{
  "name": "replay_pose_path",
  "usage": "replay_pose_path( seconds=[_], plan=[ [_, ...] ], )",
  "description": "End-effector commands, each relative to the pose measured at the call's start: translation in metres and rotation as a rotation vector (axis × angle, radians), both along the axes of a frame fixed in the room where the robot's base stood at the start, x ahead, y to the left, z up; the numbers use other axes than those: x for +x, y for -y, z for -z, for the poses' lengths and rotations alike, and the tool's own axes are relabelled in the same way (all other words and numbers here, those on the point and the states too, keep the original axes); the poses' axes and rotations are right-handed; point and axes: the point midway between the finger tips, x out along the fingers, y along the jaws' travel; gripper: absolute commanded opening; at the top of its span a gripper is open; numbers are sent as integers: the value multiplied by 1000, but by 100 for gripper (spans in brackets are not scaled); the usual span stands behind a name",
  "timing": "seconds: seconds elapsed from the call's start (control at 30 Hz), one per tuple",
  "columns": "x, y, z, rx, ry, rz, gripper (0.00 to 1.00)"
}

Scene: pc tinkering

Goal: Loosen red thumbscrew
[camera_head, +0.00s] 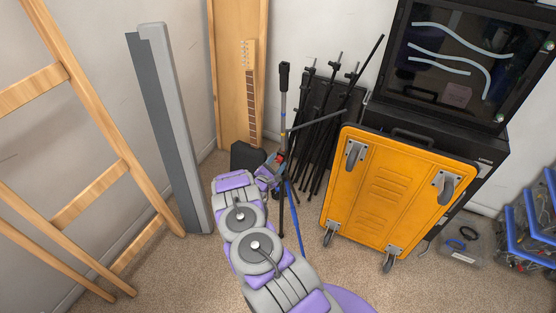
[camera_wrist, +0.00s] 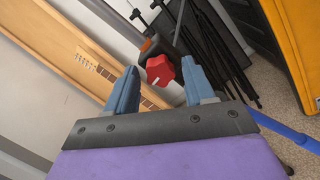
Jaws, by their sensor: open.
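The red thumbscrew (camera_wrist: 160,70) shows in the wrist view as a red lobed knob on a dark clamp with an orange part, on a pole. My gripper (camera_wrist: 160,85) is open, with its two blue-grey fingers on either side of the knob in the picture. The knob appears between and slightly beyond the fingertips; I cannot tell whether they touch it. In the head view my gripper (camera_head: 273,168) is small, beside the upright black and grey pole (camera_head: 282,130). The thumbscrew is hard to make out there, partly hidden by my gripper.
Several black stands (camera_head: 325,120) lean behind the pole. An orange wheeled dolly (camera_head: 395,195) leans to the right against a black cabinet (camera_head: 450,60). A wooden ladder (camera_head: 80,110) and grey panel (camera_head: 170,130) stand left. Carpet (camera_head: 190,270) is clear in front of the panel.

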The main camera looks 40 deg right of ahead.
Motion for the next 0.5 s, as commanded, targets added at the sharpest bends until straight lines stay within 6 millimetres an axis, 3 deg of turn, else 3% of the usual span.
replay_pose_path(
  seconds=[0.5],
  plan=[
    [-18, -47, 1, 2, -1, -3, 53]
  ],
)
